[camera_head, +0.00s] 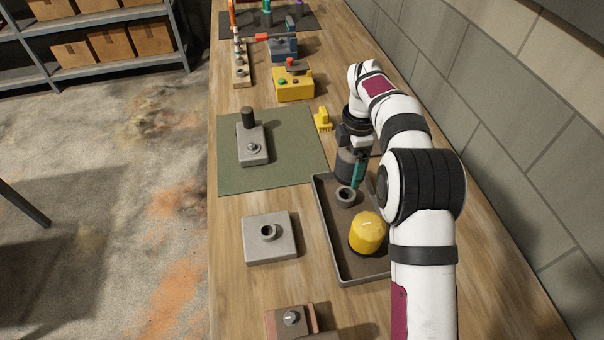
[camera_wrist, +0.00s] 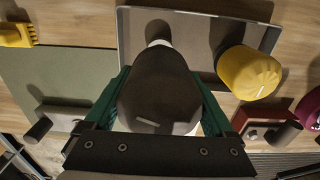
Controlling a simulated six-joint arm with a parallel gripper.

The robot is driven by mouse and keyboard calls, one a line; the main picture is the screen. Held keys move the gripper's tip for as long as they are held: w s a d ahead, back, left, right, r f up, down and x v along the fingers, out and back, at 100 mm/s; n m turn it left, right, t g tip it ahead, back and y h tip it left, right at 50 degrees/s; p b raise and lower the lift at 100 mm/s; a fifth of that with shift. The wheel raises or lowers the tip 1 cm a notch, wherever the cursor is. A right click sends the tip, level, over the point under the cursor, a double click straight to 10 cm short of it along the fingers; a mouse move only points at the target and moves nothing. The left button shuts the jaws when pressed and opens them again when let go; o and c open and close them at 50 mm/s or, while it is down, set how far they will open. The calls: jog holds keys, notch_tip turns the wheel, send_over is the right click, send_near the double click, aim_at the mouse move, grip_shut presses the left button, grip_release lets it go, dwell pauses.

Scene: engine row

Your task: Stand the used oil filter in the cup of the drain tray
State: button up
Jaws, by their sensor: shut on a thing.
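My gripper (camera_head: 357,168) is shut on a dark used oil filter (camera_wrist: 158,85), with one teal finger on each side of it in the wrist view. In the head view the dark filter (camera_head: 346,166) hangs at the far end of the drain tray (camera_head: 328,232), just beyond the small grey cup (camera_head: 345,196). The cup looks empty, its round opening facing up. In the wrist view the filter covers much of the tray (camera_wrist: 125,42) behind it. A yellow filter (camera_head: 367,232) stands in the tray's near part, apart from the cup.
A grey block with a short threaded neck (camera_head: 268,237) sits left of the tray. A green mat (camera_head: 222,165) carries a block with a black cylinder (camera_head: 249,118). A yellow brush-like piece (camera_head: 323,120) lies beyond the tray. The wall runs along the right.

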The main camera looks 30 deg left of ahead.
jog(key=shift+d, duration=0.1)
jog(key=shift+f, duration=3.65)
jog(key=o, duration=1.2)
